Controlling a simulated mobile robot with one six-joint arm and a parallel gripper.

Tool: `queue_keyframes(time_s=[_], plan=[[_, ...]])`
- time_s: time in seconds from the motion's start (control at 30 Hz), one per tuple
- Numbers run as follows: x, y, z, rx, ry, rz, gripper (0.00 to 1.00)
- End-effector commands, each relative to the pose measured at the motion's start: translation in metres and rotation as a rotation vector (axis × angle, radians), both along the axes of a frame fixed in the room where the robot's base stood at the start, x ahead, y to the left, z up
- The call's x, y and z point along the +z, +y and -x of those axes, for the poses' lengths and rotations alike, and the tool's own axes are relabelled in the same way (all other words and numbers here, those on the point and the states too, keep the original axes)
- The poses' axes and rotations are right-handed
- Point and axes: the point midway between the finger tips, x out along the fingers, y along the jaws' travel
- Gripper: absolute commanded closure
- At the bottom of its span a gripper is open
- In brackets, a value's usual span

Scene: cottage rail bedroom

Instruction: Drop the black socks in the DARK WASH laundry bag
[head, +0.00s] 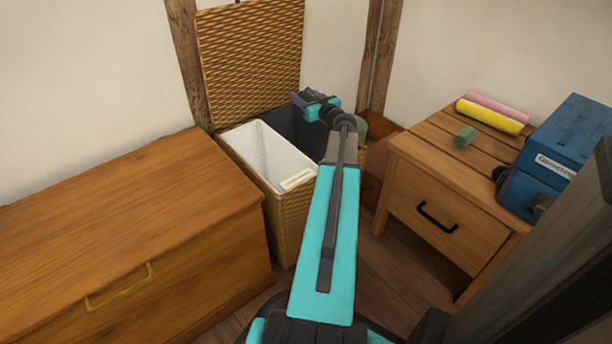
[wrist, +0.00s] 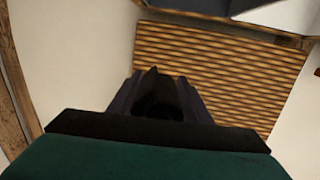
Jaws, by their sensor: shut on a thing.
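A wicker hamper (head: 287,222) stands open between the chest and the nightstand. It holds a white bag (head: 262,153) on the left and a dark grey bag (head: 285,124) on the right. No DARK WASH wording is readable. My gripper (head: 303,99) is above the dark bag's side of the hamper, in front of the raised lid. In the wrist view my gripper (wrist: 158,80) is shut on a black, soft-looking bundle, the black socks (wrist: 158,98). The socks are hard to make out in the head view. My arm hides part of the dark bag.
The raised wicker lid (head: 252,60) stands behind the hamper. A wooden chest (head: 120,225) is at left.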

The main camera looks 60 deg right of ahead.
Motion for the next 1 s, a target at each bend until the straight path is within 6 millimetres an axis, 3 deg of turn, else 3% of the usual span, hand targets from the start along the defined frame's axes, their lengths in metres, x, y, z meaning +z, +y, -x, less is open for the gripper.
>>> queue_keyframes(time_s=[0.27,1.0], plan=[[-0.006,0.001,-0.001,0.003,-0.001,-0.001,0.77],[-0.059,0.002,-0.003,0.005,0.0,0.0,0.77]])
